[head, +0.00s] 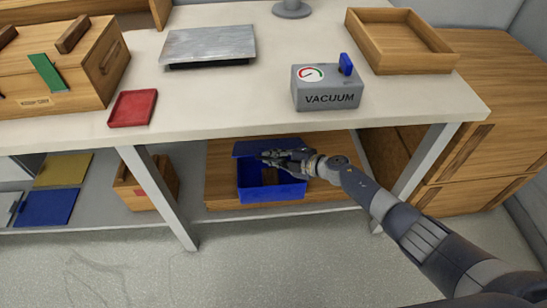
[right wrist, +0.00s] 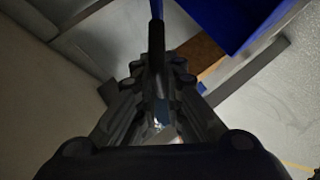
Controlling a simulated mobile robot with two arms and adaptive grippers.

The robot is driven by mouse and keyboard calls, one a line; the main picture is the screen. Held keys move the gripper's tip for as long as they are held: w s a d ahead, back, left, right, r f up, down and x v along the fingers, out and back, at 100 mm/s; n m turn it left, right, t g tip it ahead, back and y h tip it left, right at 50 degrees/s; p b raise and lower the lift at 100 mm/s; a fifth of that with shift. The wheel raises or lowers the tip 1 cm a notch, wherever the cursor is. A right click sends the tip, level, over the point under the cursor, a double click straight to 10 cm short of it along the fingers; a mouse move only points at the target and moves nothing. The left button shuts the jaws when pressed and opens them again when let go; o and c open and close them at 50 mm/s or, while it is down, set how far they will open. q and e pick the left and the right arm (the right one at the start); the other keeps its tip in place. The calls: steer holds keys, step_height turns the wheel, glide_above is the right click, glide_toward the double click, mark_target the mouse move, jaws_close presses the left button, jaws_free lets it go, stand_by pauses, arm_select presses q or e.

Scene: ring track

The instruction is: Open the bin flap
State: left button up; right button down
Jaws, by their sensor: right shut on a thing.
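The blue bin (head: 270,192) stands on a wooden board on the low shelf under the table. Its dark blue flap (head: 250,148) is raised at the back, and part of the bin's inside shows below it. My right gripper (head: 268,157) is at the flap, above the opening, and is shut on it. In the right wrist view the flap shows edge-on as a thin upright strip (right wrist: 157,9) between the fingers (right wrist: 158,85). The blue bin wall (right wrist: 232,22) is at the upper right there. My left gripper is not in view.
The table edge (head: 230,133) hangs over the bin, and a table leg (head: 425,160) stands right of my arm. A wooden box (head: 140,190) is on the shelf to the left. A grey vacuum box (head: 325,90) sits on the tabletop above.

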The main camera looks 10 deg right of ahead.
steer(key=shift+d, duration=0.15)
steer(key=c, duration=1.7)
jaws_free()
steer(key=shift+v, duration=6)
